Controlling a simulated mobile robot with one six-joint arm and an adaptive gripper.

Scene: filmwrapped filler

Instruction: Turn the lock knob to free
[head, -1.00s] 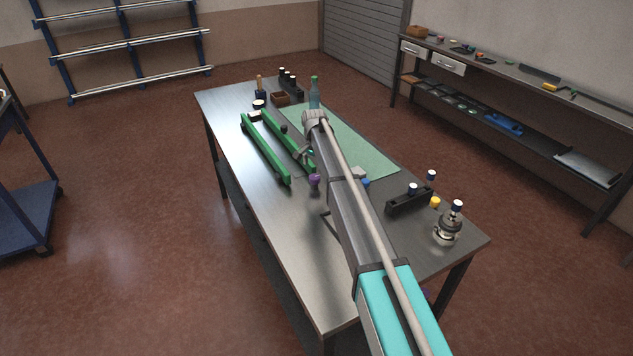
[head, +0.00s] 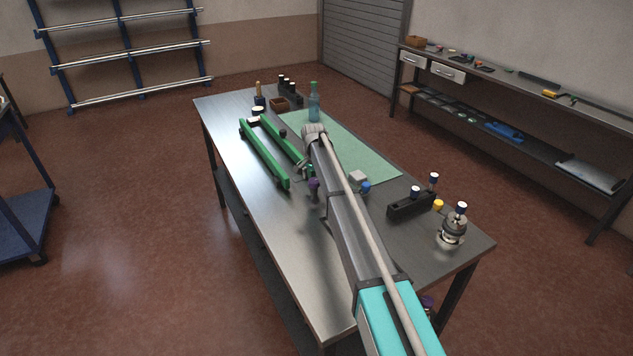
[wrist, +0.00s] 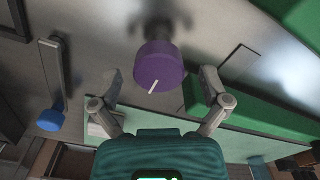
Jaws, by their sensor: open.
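A purple round knob (wrist: 158,66) with a white line on its face shows in the wrist view, mounted on a grey metal surface. The line slants slightly, from lower left to upper right. The knob also shows in the head view (head: 313,188), beside my arm. My gripper (wrist: 160,76) is open, with one finger on each side of the knob in the picture and a gap on both sides. It holds nothing. In the head view my arm hides most of the gripper. I cannot tell how far the fingertips are from the knob.
Green rails (head: 264,154) lie close by on the bench (head: 262,232). A blue-ended lever (wrist: 51,118) is left of the knob in the wrist view. A bottle (head: 314,105) stands behind. A black block (head: 408,206) and a metal fitting (head: 452,232) stand at the right.

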